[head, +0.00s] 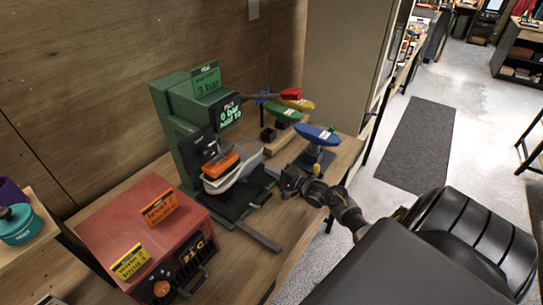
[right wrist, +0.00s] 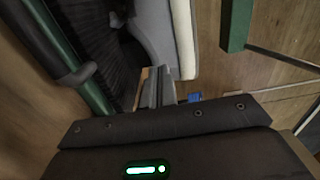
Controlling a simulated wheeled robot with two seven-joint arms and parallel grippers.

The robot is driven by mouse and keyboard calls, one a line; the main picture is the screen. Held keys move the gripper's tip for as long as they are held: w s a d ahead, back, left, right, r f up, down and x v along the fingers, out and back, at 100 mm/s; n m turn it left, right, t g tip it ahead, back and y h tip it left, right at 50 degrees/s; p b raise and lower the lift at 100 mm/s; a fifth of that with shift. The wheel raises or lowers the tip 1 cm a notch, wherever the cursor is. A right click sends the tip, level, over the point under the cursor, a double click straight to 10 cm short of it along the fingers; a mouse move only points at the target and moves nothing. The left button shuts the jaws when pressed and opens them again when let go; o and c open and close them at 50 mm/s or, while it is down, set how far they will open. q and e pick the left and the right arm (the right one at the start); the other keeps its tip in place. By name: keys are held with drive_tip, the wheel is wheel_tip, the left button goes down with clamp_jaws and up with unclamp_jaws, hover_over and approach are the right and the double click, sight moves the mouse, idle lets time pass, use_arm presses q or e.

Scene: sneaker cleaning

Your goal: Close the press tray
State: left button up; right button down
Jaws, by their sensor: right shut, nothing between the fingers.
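The green press (head: 178,122) stands on the workbench with a lit display on its front. Its dark press tray (head: 232,208) sticks out at the base, and a flat bar (head: 258,237) reaches toward the bench's front edge. A grey sneaker with a pale sole (head: 246,166) sits over the tray, with an orange block at its near end. The sneaker also shows in the right wrist view (right wrist: 153,30). My right gripper (head: 287,181) is shut and empty, just right of the tray; whether it touches is unclear. Its fingertips (right wrist: 158,75) point toward the sneaker. My left gripper is out of view.
A red box (head: 120,220) with a dial and display stands left of the tray. The wooden wall rises behind the press. Bare bench (head: 225,262) shows in front.

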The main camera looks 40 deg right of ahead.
drive_tip(key=v, duration=0.4)
drive_tip(key=shift+s+a+f+b, duration=0.1)
drive_tip(key=shift+s+f+b, duration=0.15)
drive_tip(key=shift+b, duration=0.1)
drive_tip(key=v, duration=0.3)
drive_tip(key=shift+d+f+b, duration=0.1)
drive_tip(key=shift+d+b, duration=0.1)
drive_tip(key=shift+b, duration=0.1)
drive_tip(key=shift+s+d, duration=0.1)
drive_tip(key=shift+s, duration=0.45)
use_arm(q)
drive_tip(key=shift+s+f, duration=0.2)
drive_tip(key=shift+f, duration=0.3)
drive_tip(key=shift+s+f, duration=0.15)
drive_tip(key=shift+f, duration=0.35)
use_arm(e)
drive_tip(key=shift+w, duration=0.1)
